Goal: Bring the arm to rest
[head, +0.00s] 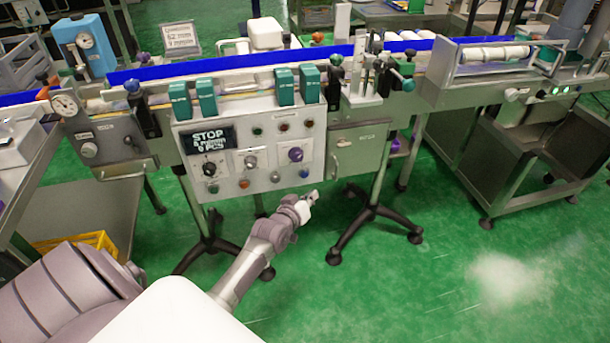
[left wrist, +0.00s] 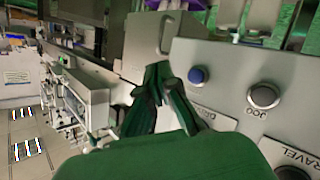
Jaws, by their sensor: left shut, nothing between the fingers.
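My left arm comes in from the lower left in the head view. My left gripper (head: 311,197) is in front of the lower right edge of the control panel (head: 222,188). In the left wrist view the gripper's fingers (left wrist: 157,75) are together, with nothing between them. They point toward a grey metal box with a handle (left wrist: 167,36), left of the panel's blue button (left wrist: 197,75) and grey button (left wrist: 264,96). I cannot tell whether the fingertips touch anything. My right gripper does not show in either view.
The machine's conveyor (head: 225,72) runs across the back, on black-footed stands (head: 370,215). A metal cart (head: 500,165) with white rolls above it stands at the right. A yellow crate (head: 75,243) is at the lower left. The green floor (head: 430,290) at the lower right is clear.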

